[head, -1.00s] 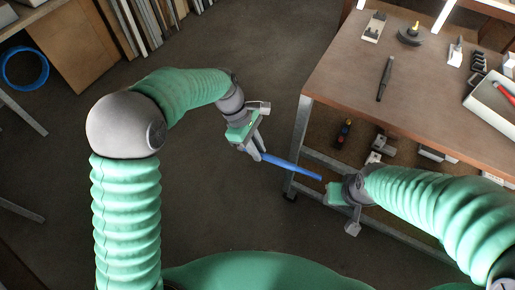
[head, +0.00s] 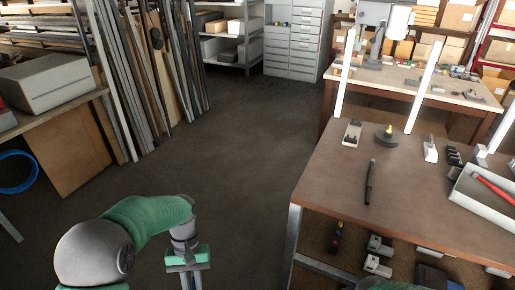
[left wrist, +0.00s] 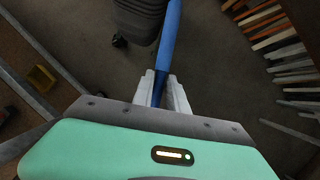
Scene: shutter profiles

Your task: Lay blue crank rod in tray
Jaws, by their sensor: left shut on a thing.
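My left gripper (left wrist: 160,92) is shut on the blue crank rod (left wrist: 170,40), which runs up and away from its fingers in the left wrist view. In the head view my left gripper (head: 190,280) is at the bottom edge, over the floor left of the workbench, and the rod is out of frame. A dark grey form, perhaps part of my right arm, is close beside the rod in the left wrist view. The pale tray (head: 484,207) stands at the right of the bench, with a red rod (head: 492,187) in it. My right gripper is not seen in the head view.
The brown workbench (head: 420,215) holds a black rod (head: 369,182), a round dark base (head: 389,138) and small blocks. A metal leg (head: 292,235) stands at its left corner. Floor left of the bench is clear. Long profiles (head: 140,70) lean at the back left.

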